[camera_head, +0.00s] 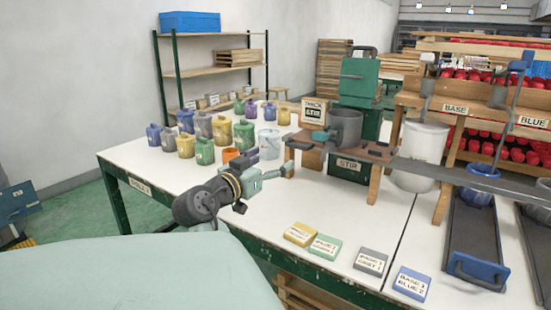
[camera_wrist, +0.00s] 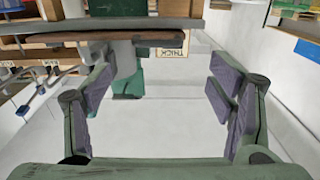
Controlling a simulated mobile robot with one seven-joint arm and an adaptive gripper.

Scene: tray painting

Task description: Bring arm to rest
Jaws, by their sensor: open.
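My gripper (camera_head: 286,169) reaches over the white table (camera_head: 310,210) in the head view, its fingers pointing right toward the mixing stand (camera_head: 350,147). In the wrist view my gripper (camera_wrist: 160,95) has its two padded fingers wide apart with nothing between them. The stand's wooden shelf and a grey slab cross the top of that view, beyond the fingertips. Whether the fingers touch the stand cannot be told from the head view. My arm is bent low over the table's near-left part.
Several coloured pots (camera_head: 204,151) stand on the table's left. A grey pot (camera_head: 345,127) sits on the stand, by a green machine (camera_head: 360,80). A white bucket (camera_head: 424,140) is at right. Several labelled blocks (camera_head: 371,262) lie along the front. The table's middle front is clear.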

